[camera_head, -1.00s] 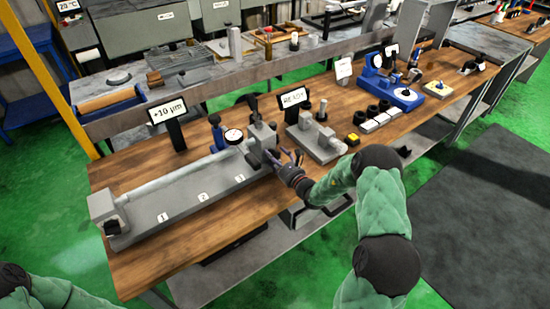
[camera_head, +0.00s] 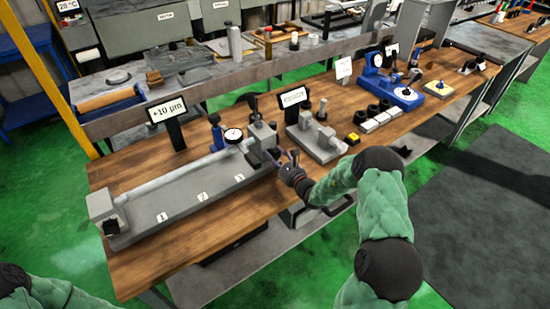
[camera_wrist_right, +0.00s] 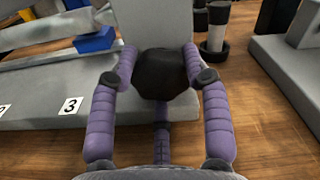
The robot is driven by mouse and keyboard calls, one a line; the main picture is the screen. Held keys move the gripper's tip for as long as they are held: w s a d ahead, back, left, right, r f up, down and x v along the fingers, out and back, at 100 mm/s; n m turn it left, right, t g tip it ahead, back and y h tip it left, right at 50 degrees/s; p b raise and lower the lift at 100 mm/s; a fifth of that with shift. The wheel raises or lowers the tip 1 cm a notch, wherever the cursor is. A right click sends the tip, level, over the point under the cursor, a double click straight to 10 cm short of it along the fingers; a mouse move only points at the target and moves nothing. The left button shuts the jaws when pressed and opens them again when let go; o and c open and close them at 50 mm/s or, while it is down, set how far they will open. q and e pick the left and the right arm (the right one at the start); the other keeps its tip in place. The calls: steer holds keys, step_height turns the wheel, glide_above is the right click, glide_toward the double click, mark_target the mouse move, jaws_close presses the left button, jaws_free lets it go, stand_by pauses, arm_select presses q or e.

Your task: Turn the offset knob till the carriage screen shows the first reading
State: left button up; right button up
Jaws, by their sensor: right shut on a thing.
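The dark offset knob (camera_wrist_right: 163,74) sits on the grey end block in the right wrist view. My right gripper (camera_wrist_right: 165,80) has its purple fingers on both sides of the knob, shut on it. In the head view the same gripper (camera_head: 283,159) is at the right end of the long grey bed (camera_head: 175,212) and mostly hides the knob. A screen (camera_head: 167,109) behind the bed reads +10 µm. A second screen (camera_head: 293,97) stands behind the grey unit to the right, its text too small to read. My left gripper is outside the view.
A round dial gauge (camera_head: 233,135) stands behind the bar on the bed. A grey block unit (camera_head: 316,140) stands close to the right of my gripper. Several black and white pieces, a yellow-topped box (camera_head: 352,138) and a blue device (camera_head: 400,96) are farther right.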

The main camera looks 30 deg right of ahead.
steer(key=n+b, duration=0.1)
steer(key=n, duration=0.3)
steer(key=shift+n+b, duration=0.3)
steer(key=shift+r+n+b, duration=0.1)
steer(key=shift+n+b, duration=0.65)
steer(key=shift+n, duration=1.15)
steer(key=o, duration=1.2)
steer(key=shift+a, duration=0.15)
steer(key=shift+c, duration=0.2)
